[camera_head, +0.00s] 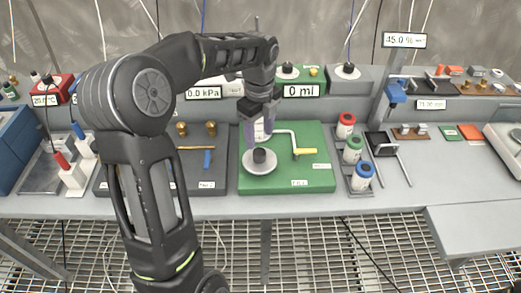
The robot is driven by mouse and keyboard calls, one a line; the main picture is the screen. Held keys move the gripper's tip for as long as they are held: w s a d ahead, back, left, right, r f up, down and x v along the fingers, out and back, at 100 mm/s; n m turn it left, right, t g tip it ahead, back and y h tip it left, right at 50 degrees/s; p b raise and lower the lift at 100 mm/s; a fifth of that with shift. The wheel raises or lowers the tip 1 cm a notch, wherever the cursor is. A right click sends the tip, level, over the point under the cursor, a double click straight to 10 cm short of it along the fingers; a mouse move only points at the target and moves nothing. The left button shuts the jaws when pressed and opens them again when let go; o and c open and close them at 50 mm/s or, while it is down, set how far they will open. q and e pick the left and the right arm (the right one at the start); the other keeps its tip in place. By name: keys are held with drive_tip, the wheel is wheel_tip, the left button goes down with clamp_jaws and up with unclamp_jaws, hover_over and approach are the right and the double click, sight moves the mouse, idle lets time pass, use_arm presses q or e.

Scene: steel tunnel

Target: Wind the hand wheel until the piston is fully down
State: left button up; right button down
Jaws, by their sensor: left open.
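A green board (320,180) lies on the bench in the middle. On it sits a pale round disc (249,168) with a black hub (260,155), which may be the hand wheel. A thin white bent pipe (293,140) runs beside it to a yellow handle (306,152). My left gripper (258,137) is open, pointing down just above and behind the disc. A pale upright piece shows between its fingers; I cannot tell whether they touch it. No piston can be clearly made out; my gripper hides part of the board. My right gripper is not in view.
A display (301,91) behind the board reads 0 ml. Red, green and blue capped jars (363,177) stand in a rack right of the board. A dark board (215,182) with brass fittings lies left. The bench front edge (300,205) is clear.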

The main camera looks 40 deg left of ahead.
sight(259, 151)
use_arm(q)
wheel_tip(259, 151, down, 8)
drive_tip(key=shift+r+p, duration=0.2)
drive_tip(key=shift+p, duration=0.25)
drive_tip(key=shift+c, duration=0.2)
clamp_jaws()
idle(0.3)
